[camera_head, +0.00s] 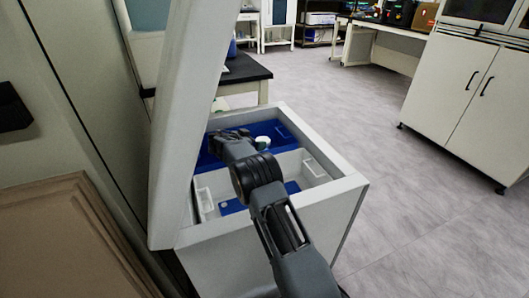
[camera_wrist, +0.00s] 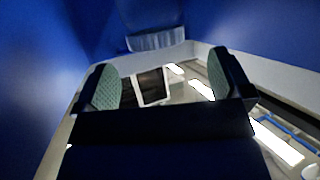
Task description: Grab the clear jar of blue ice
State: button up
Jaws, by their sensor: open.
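The freezer's raised lid (camera_head: 178,140) stands close on the left. A white basket (camera_head: 312,168) sits in the near part, below my arm. A black-topped table (camera_head: 245,70) is behind. White cabinets (camera_head: 455,100) stand right, with open floor between.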

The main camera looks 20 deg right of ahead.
aim_at(264, 139)
jog(key=shift+b+x, duration=0.7)
jog(key=shift+x, duration=1.85)
jog(key=shift+s+d+r, duration=0.1)
jog(key=shift+s+d, duration=0.05)
jog(key=c, duration=1.4)
jog(key=shift+r, duration=0.1)
